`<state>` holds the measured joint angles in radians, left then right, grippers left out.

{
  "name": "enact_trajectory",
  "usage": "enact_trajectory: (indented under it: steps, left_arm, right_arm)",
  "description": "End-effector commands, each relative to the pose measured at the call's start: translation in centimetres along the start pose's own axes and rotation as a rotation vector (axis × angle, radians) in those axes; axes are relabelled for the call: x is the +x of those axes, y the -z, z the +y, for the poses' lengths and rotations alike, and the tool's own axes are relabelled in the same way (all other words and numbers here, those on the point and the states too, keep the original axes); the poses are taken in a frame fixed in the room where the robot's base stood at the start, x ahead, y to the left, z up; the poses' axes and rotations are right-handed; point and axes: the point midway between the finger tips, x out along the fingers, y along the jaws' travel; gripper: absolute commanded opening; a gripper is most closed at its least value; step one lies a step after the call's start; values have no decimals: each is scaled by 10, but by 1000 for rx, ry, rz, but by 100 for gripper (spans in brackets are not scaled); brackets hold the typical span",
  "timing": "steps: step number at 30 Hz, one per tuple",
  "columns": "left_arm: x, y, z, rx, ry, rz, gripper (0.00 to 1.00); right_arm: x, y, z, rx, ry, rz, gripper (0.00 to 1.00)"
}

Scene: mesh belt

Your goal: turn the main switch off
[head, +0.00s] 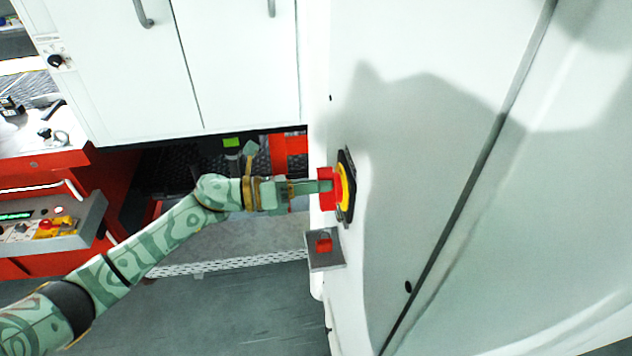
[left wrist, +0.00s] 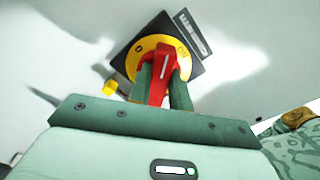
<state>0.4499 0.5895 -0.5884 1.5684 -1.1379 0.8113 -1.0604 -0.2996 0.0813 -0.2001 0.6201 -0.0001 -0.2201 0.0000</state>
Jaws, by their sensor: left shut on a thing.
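The main switch has a red handle (head: 326,188) on a yellow disc (head: 347,187) over a black plate, mounted on the side of the white cabinet. In the left wrist view the red handle (left wrist: 160,77) stands out from the yellow disc (left wrist: 137,57), and the black plate (left wrist: 190,33) is behind it. My left gripper (head: 318,186) is shut on the red handle, with one green finger on each side of it in the left wrist view (left wrist: 162,90). The fingers hide part of the handle and disc. My right gripper is not in view.
The white cabinet (head: 430,150) fills the right side. A small red part on a grey plate (head: 316,259) sits just below the switch. White cupboard doors (head: 120,75) stand behind my arm. A grey control box (head: 50,240) with knobs is at the left. The floor at the front is clear.

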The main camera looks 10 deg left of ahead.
Motion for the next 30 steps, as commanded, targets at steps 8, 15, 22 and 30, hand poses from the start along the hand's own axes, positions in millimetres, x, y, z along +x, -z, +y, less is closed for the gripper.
enact_trajectory:
  steps: [8,15,22,30]
  left_arm:
    - [-1,-2,2,-261,-3,-1,0]
    - [0,-2,3,-487,-2,-1,0]
    - [0,-1,5,-684,-1,-2,0]
    - [0,1,6,-850,-2,-2,0]
  right_arm:
    - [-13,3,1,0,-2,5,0]
    - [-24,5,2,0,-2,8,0]
    - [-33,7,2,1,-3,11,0]
    - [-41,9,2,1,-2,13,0]
